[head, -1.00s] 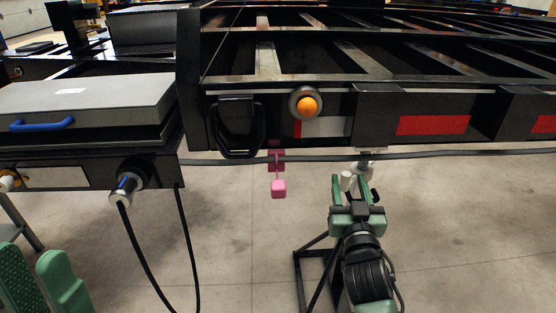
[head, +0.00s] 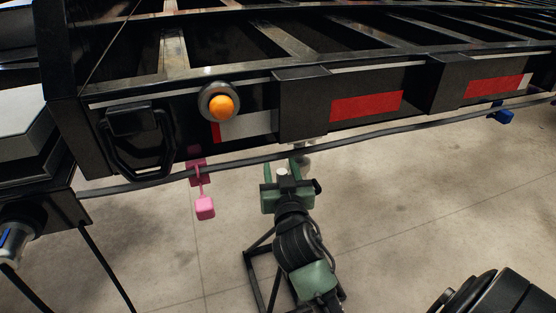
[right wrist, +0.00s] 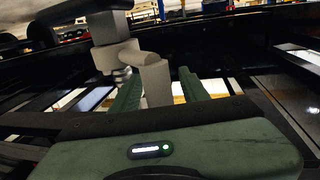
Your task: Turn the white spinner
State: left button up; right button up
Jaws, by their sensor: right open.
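The white spinner (right wrist: 155,82) is a pale grey-white stepped piece in the right wrist view. Its lower block stands between the two green fingers of my right gripper (right wrist: 160,92), which are open around it. In the head view, a small white part of the spinner (head: 282,172) shows at my right gripper (head: 281,168), just under the trailer frame's front beam. The spinner's upper part is mostly hidden there by the beam. I cannot tell whether the fingers touch it. My left gripper is out of view.
The black trailer frame (head: 300,112) has an orange lamp (head: 222,106) and red reflectors (head: 366,107). A black cable (head: 400,137) runs along below it. A pink tag (head: 205,208) hangs left of my right gripper. A black stand (head: 262,268) is behind my arm.

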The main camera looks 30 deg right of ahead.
jog(key=shift+s+a+r, duration=0.1)
jog(key=shift+s+r, duration=0.05)
grip_shut()
dwell(1.3)
